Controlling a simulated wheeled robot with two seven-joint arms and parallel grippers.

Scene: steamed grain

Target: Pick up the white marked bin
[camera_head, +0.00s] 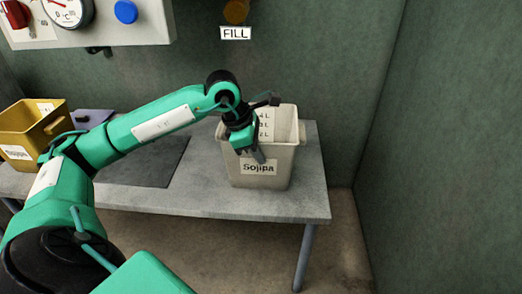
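The white bin (284,172) stands upright on the right part of the grey table, with a front label reading "Sojipa". More lettering shows on its inner back wall. My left gripper (258,156) points down at the bin's front left, overlapping its rim and upper front wall. A grey finger shows just above the label. I cannot tell whether the fingers straddle the wall or are shut on it. The gripper and wrist hide the bin's left rim. My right gripper is not in view.
A yellow bin (33,128) with a white label stands at the table's left end. A dark flat mat (150,168) lies mid-table. A panel (100,25) with a gauge hangs above, and a "FILL" sign (235,33) is on the wall. The table's right edge is close to the bin.

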